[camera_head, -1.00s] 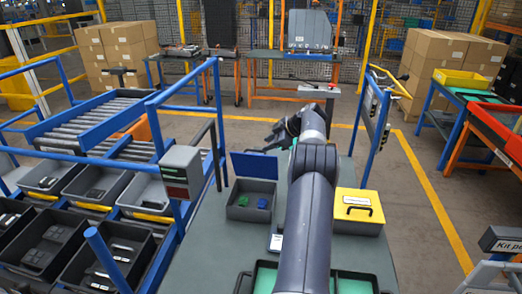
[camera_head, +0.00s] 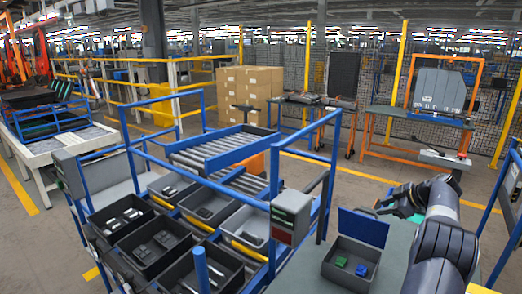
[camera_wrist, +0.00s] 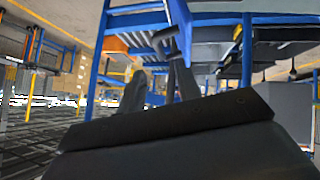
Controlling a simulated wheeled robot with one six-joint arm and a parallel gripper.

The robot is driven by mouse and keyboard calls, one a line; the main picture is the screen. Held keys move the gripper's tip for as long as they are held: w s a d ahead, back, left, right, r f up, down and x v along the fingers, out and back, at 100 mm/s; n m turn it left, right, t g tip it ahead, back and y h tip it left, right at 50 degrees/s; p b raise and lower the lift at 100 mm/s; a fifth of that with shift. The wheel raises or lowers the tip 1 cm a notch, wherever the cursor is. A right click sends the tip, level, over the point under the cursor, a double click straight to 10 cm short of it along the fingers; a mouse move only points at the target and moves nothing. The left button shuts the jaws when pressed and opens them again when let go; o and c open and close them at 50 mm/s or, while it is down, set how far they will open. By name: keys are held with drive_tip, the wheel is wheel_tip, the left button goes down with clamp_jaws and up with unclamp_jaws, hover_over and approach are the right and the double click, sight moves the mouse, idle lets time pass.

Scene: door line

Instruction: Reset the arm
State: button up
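My gripper (camera_head: 380,205) is at the right of the head view, at the end of my dark grey arm. It is held in the air above the far side of the grey-green worktop. Its two dark fingers also show in the wrist view (camera_wrist: 160,92), apart with a gap between them and nothing held. Below it in the head view, an open grey box (camera_head: 346,284) with a raised blue lid (camera_head: 363,226) stands on the worktop. A green piece (camera_head: 341,262) and a blue piece (camera_head: 362,270) lie in the box.
A blue-framed rack (camera_head: 222,180) with rollers and several grey bins stands left of the worktop. A small grey unit (camera_head: 291,216) sits on its near post. Cartons (camera_head: 247,92) and an orange-framed bench (camera_head: 418,120) stand behind. The floor between is clear.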

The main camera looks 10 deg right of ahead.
sight(369, 212)
drive_tip(key=p+x, duration=0.1)
drive_tip(key=x, duration=0.6)
drive_tip(key=shift+w+f, duration=0.2)
drive_tip(key=shift+a, duration=0.1)
drive_tip(key=shift+s, duration=0.15)
